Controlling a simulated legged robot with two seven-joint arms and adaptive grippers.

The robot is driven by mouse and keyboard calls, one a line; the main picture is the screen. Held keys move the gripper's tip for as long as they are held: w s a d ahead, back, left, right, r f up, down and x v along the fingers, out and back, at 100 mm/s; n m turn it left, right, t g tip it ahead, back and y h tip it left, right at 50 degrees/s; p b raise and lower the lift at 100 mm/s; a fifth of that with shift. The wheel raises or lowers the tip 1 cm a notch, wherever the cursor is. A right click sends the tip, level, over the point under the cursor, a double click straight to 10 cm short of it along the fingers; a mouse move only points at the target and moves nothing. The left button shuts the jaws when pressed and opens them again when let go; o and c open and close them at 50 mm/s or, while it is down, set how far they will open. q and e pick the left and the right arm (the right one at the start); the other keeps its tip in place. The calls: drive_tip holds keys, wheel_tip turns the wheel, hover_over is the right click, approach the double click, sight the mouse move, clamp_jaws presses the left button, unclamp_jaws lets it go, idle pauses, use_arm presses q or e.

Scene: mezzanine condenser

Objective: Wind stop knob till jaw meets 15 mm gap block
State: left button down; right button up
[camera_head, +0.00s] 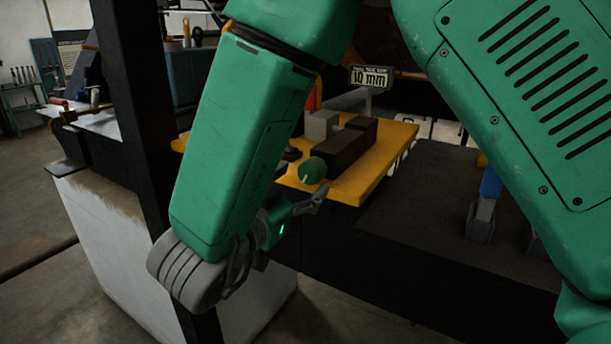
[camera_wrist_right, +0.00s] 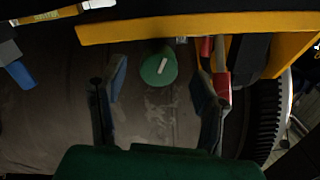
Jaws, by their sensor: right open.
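The green round stop knob (camera_head: 313,170) with a pale mark sits at the front edge of the yellow plate (camera_head: 385,165). In the right wrist view the knob (camera_wrist_right: 157,72) lies between and beyond the fingers of my open right gripper (camera_wrist_right: 160,88), apart from both. In the head view my right gripper (camera_head: 308,204) is just below the knob, partly hidden by my arm. A grey block (camera_head: 321,125) and dark brown blocks (camera_head: 341,149) stand on the plate. I cannot tell which is the jaw or the gap block.
A dark post (camera_head: 140,110) rises at left. A red part (camera_wrist_right: 221,82) is close to the wrist view's right finger.

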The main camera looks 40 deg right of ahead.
use_arm(q)
drive_tip(key=shift+a, duration=0.15)
use_arm(e)
drive_tip(key=v, duration=0.9)
drive_tip(key=shift+a, duration=0.25)
use_arm(q)
drive_tip(key=c, duration=2.2)
unclamp_jaws()
drive_tip(key=shift+w, duration=0.15)
use_arm(e)
drive_tip(key=shift+w+d, duration=0.15)
